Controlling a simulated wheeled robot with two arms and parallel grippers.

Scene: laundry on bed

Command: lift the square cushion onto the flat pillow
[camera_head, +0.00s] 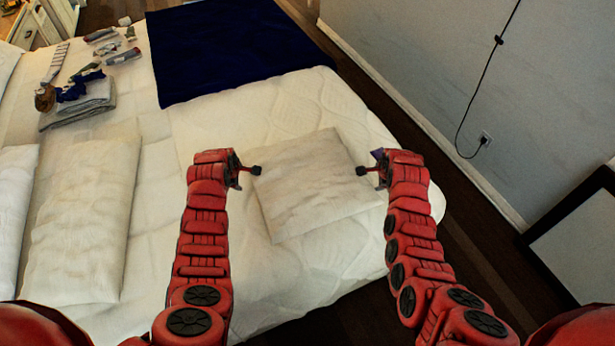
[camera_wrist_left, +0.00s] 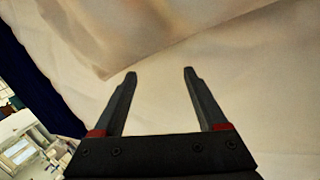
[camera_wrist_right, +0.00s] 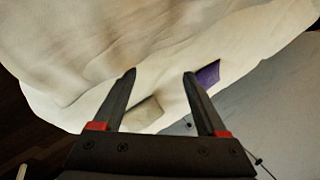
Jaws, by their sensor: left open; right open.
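The square cushion (camera_head: 312,195), cream and slightly wrinkled, lies flat on the white bed between my two grippers. A flat white pillow (camera_head: 85,220) lies on the bed to the left. My left gripper (camera_head: 256,170) is open at the cushion's left edge; in the left wrist view, the cushion (camera_wrist_left: 110,30) fills the top, just beyond the open fingers (camera_wrist_left: 159,74). My right gripper (camera_head: 361,171) is open at the cushion's right edge; in the right wrist view, pale fabric lies beyond its open fingers (camera_wrist_right: 160,74). I cannot tell whether either gripper touches the cushion.
Another white pillow (camera_head: 14,195) lies at the far left. A dark blue blanket (camera_head: 230,45) covers the bed's far part. Folded grey cloth (camera_head: 80,112) and small items lie at upper left. A small purple item (camera_wrist_right: 208,74) is near my right gripper. Bare bed separates cushion and pillow.

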